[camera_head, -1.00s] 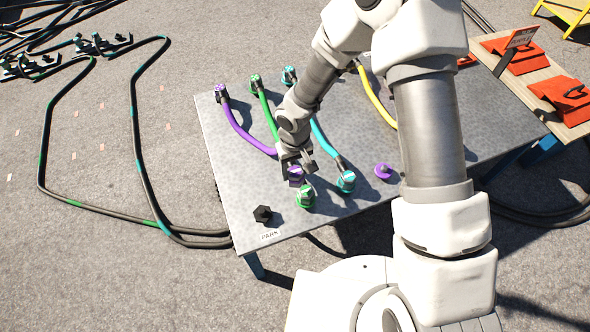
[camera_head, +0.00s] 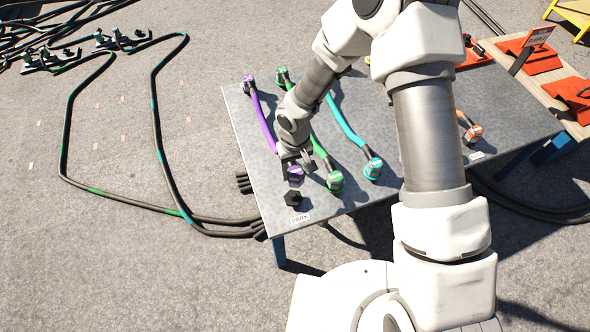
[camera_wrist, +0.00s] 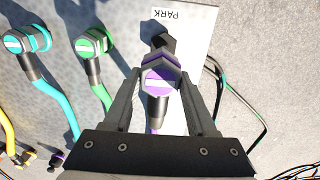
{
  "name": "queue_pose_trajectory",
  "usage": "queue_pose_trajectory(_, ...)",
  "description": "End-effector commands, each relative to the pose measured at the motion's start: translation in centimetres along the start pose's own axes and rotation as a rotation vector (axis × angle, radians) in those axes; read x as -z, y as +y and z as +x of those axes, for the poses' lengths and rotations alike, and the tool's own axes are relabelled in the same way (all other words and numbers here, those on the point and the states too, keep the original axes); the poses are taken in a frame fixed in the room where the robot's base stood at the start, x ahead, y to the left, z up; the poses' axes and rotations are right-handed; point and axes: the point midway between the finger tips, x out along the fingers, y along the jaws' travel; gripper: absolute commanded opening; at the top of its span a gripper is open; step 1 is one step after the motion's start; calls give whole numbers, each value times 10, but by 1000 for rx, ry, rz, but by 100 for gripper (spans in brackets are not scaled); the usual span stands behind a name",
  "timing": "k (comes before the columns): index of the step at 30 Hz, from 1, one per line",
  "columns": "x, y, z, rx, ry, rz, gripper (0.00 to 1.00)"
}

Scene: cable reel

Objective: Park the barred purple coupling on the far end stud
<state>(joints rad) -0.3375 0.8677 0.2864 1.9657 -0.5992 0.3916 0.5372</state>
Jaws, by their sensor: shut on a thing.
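The barred purple coupling (camera_wrist: 158,80) has a white bar across its face. My gripper (camera_wrist: 160,88) is shut on it, one finger on each side. In the head view, the coupling (camera_head: 296,176) hangs below my gripper (camera_head: 295,160), at the end of the purple hose (camera_head: 262,122). A black hexagonal stud (camera_head: 293,198) stands near the table corner beside a PARK label (camera_head: 300,218). In the wrist view, the stud (camera_wrist: 162,40) shows just beyond the coupling, partly hidden by it. I cannot tell whether they touch.
A green coupling (camera_head: 335,181) and a cyan coupling (camera_head: 373,168) sit to the right on the grey table (camera_head: 235,110). An orange coupling (camera_head: 473,134) is farther right. Orange items lie on a wooden bench (camera_head: 575,118). Black cables run over the ground at left.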

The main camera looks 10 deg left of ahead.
Motion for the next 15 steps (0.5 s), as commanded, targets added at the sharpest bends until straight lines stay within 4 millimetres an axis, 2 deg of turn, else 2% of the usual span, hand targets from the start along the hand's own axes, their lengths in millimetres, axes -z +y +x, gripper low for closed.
queue_pose_trajectory(8,1,0,2,0,1,1,0)
queue_pose_trajectory(15,1,0,17,0,0,2,0)
